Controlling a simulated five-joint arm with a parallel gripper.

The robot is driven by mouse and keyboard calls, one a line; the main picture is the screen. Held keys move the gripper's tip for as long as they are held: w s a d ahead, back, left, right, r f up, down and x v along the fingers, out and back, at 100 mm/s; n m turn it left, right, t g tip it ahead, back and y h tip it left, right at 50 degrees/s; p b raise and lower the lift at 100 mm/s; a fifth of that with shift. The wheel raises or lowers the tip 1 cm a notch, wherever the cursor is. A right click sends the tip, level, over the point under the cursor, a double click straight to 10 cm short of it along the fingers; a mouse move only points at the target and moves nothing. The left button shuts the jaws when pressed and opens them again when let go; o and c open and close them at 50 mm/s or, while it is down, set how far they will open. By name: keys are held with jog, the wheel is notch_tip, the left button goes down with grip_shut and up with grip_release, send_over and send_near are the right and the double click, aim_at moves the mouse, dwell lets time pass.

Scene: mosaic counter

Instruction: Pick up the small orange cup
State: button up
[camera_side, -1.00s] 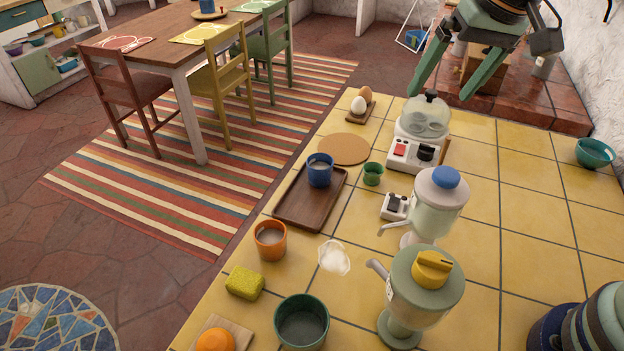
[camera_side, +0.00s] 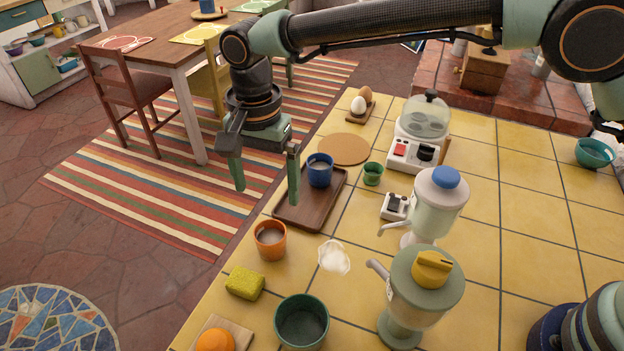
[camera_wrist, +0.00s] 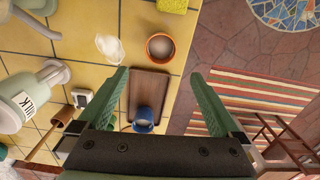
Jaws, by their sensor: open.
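The small orange cup (camera_side: 270,239) stands upright on the yellow tiles near the counter's left edge, with something pale inside. In the wrist view the orange cup (camera_wrist: 160,47) shows from above, beyond my fingertips and roughly midway between them. My gripper (camera_side: 266,193) is open and empty, hanging above and behind the cup, apart from it. In the wrist view my gripper's two green fingers (camera_wrist: 160,76) are spread wide.
A brown tray (camera_side: 288,211) with a blue cup (camera_side: 320,171) lies just behind the orange cup. Dispensers (camera_side: 421,290) stand to the right.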

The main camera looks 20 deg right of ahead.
send_over(270, 234)
jog(key=s, duration=0.2)
notch_tip(270, 234, down, 7)
jog(key=shift+w+r, duration=0.15)
jog(key=shift+s+a+f, duration=0.1)
jog(key=shift+s+f, duration=0.05)
jog(key=shift+f, duration=1.2)
jog(key=shift+s+a+f, duration=0.1)
jog(key=shift+s+f, duration=0.05)
jog(key=shift+f, duration=1.2)
jog(key=shift+r, duration=0.1)
jog(key=c, duration=1.6)
